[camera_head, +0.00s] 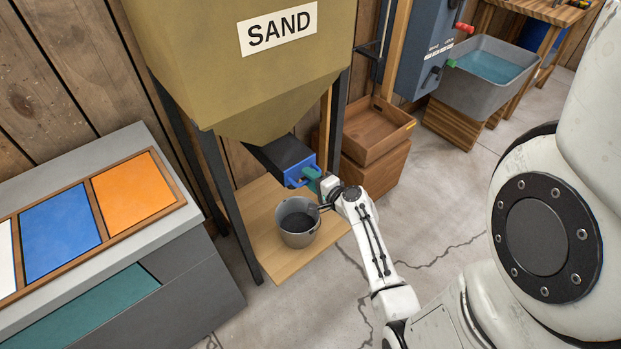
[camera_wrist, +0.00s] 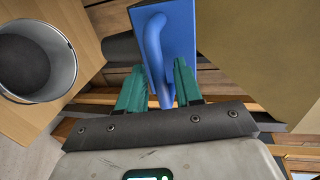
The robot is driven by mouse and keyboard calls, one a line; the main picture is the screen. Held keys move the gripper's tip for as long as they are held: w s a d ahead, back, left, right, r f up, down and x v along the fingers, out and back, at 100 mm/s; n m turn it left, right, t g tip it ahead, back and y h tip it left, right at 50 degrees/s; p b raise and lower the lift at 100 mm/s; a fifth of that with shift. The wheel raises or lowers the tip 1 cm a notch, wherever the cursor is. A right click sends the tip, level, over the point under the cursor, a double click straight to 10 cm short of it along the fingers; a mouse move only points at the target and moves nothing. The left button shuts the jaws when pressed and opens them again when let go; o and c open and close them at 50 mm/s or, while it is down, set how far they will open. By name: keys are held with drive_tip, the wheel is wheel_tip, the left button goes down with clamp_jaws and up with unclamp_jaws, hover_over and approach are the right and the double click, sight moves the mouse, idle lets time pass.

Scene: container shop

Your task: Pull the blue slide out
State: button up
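The blue slide (camera_head: 286,158) sits under the outlet of the hopper marked SAND, with its blue handle (camera_head: 303,177) on the front. In the wrist view the blue face (camera_wrist: 180,30) is straight ahead, and the curved handle (camera_wrist: 155,50) runs down between my fingers. My gripper (camera_head: 318,179) is at the handle. Its two green fingers (camera_wrist: 161,80) stand apart, one on each side of the handle, with a narrow gap showing. I cannot tell whether either finger touches it.
A metal bucket (camera_head: 299,227) with dark contents stands below the slide on a wooden board (camera_head: 280,268), close to my wrist. The hopper (camera_head: 240,70) is above, on dark legs. Wooden crates (camera_head: 375,135) stand to the right. A grey bench (camera_head: 190,230) is at left.

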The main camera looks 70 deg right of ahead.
drive_tip(key=shift+w, duration=0.1)
drive_tip(key=shift+c, duration=0.4)
clamp_jaws()
